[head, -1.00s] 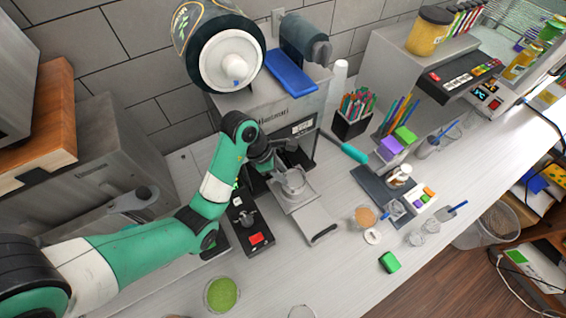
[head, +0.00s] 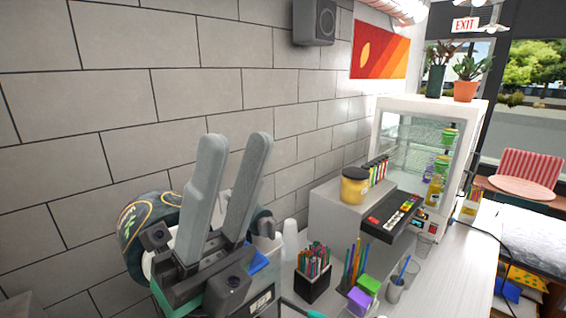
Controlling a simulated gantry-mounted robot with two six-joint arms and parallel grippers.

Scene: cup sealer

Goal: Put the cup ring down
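My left gripper (head: 236,138) is raised in front of the tiled wall, with its two long grey fingers pointing up. The fingers stand apart and nothing shows between them. The cup sealer (head: 262,302) is mostly hidden behind the gripper at the bottom of the view. Its film roll (head: 138,228) shows to the left of the gripper. The cup ring is not in view. My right gripper is not in view.
A black holder with colored pens (head: 314,278) stands right of the sealer, with green (head: 369,285) and purple (head: 359,301) blocks beyond it. A yellow-brown jar (head: 354,187) stands on a grey unit. A glass display case (head: 425,150) is farther back.

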